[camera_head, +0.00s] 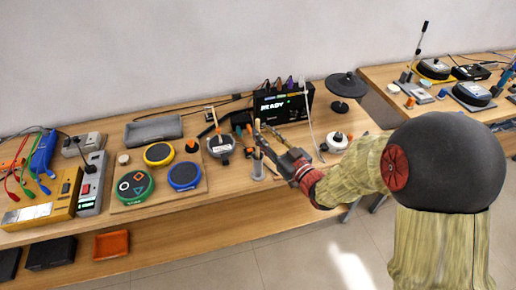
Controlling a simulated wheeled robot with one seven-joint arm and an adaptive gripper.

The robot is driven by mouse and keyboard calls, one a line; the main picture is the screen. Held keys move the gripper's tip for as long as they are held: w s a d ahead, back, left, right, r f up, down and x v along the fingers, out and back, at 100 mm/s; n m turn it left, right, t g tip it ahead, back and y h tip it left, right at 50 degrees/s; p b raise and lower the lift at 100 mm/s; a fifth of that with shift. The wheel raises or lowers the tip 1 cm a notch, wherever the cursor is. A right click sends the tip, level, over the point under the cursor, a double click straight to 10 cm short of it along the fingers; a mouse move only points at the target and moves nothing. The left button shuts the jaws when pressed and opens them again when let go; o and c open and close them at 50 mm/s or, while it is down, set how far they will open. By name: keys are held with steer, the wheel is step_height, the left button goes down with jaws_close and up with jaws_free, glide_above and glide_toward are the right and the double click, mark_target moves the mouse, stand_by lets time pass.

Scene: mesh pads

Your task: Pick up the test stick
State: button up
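A thin upright stick with a pale wooden top (257,127) stands in a small grey holder (258,170) near the front edge of the wooden table; it looks like the test stick. My gripper (265,143) reaches in from the right, its fingers beside the stick at about mid-height. The fingers overlap the stick's lower part in this view. I cannot tell whether they touch it or how far apart they are.
Left of the gripper, round pads with green (134,188), yellow (158,154) and blue (185,176) rims sit on a board. A black disc on a stand (346,85) is at the back right.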

mark_target(258, 126)
steer(key=b+x, duration=0.1)
steer(key=x, duration=0.4)
steer(key=shift+w+d, duration=0.1)
steer(key=shift+d, duration=0.05)
jaws_close()
stand_by(0.4)
